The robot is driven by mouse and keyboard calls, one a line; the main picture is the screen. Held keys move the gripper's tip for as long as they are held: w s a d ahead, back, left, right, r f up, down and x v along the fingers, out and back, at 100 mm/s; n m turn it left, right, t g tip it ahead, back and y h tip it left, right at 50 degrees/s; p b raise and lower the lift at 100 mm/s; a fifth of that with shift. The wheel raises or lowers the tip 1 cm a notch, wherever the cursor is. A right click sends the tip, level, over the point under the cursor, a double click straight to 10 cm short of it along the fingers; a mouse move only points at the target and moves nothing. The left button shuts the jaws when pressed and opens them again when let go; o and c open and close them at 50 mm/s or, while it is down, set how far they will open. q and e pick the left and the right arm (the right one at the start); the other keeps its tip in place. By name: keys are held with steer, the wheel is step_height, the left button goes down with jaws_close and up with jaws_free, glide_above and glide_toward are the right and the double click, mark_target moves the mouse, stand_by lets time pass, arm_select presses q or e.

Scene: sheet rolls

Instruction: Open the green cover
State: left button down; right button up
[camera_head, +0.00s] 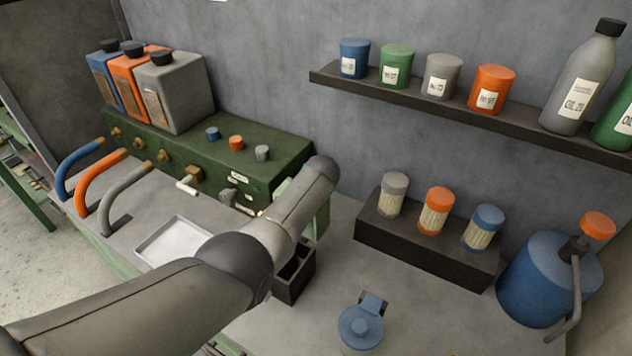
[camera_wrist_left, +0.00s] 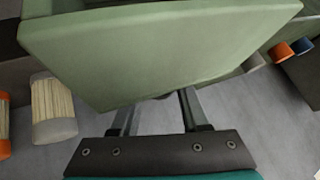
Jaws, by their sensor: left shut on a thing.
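The light green cover (camera_head: 321,216) shows in the head view partly behind my left arm, at the right end of the dark green box. In the left wrist view the green cover (camera_wrist_left: 160,52) is a broad flat panel filling the top middle. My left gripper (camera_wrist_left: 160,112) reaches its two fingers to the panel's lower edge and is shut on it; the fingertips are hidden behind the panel. In the head view my arm hides this gripper. My right gripper is in neither view.
A small black open box (camera_head: 293,274) stands just below the cover. A black stand with several filters (camera_head: 436,211) is to the right. A blue jug (camera_head: 361,327) stands at the front, and a white tray (camera_head: 176,241) lies left. A shelf (camera_head: 460,104) juts from the wall.

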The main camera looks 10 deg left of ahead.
arm_select(q)
steer(key=shift+w+d+f, duration=0.15)
steer(key=shift+d+f, duration=0.05)
steer(key=shift+f, duration=0.25)
steer(key=shift+c, duration=2.1)
jaws_free()
steer(key=shift+r, duration=0.1)
